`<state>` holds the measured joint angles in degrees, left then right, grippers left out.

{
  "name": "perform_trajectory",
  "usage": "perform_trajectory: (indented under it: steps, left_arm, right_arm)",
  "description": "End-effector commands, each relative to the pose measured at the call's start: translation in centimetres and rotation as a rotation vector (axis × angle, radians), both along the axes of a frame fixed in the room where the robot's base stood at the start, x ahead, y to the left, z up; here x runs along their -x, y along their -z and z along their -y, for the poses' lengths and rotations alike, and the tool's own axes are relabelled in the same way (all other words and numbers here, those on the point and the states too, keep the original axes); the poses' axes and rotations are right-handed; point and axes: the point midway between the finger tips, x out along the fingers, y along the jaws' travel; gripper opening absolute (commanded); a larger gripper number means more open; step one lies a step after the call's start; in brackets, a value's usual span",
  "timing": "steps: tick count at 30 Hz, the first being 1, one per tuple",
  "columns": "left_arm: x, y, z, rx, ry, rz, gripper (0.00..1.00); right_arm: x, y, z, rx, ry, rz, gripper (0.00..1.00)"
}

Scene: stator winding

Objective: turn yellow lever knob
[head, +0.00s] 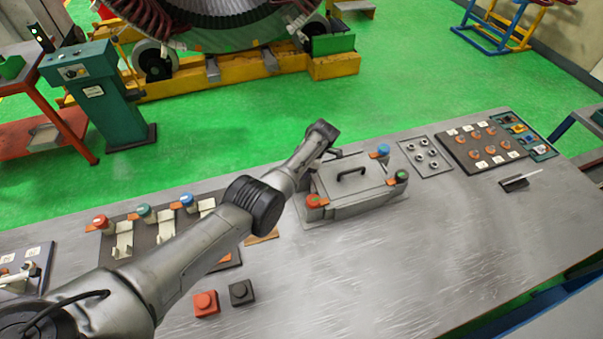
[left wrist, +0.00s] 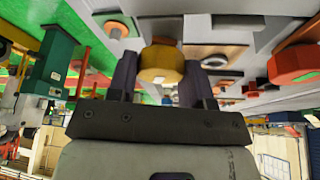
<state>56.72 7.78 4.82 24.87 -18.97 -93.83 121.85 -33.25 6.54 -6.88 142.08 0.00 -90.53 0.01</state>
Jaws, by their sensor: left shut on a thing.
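The yellow lever knob (left wrist: 162,66) shows in the left wrist view between the two dark fingers of my left gripper (left wrist: 160,74), which is shut on it. In the head view my left arm reaches across the bench to the far left corner of a grey metal box, and the yellow knob and fingers are hidden there behind the arm. The box (head: 352,198) has a black handle on its lid. Its other corner knobs are blue (head: 383,150), green (head: 402,175) and red-orange with a green top (head: 313,200). My right gripper is not in view.
A rack with coloured knobs (head: 120,250) lies left on the bench. A red block (head: 206,304) and a black block (head: 241,292) sit near the front. A plate with nuts (head: 423,156) and a board with orange parts (head: 482,147) lie right. The bench front right is clear.

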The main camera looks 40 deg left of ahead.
Motion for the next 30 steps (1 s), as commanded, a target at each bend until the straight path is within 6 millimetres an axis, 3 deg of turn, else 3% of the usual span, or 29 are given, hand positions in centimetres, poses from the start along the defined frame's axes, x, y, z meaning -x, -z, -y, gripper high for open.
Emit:
perform_trajectory:
  steps: [1,10,30]
  left_arm:
    - [0.1,0.9,0.0,0.002,-0.033,0.000,0.23]
    - [0.1,0.7,-0.1,0.001,-0.189,0.000,0.23]
    - [0.1,0.5,-0.1,0.001,-0.256,0.000,0.23]
  right_arm:
    - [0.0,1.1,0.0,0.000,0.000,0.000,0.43]
    - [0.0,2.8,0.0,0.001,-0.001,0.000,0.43]
    - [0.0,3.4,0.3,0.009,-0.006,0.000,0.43]
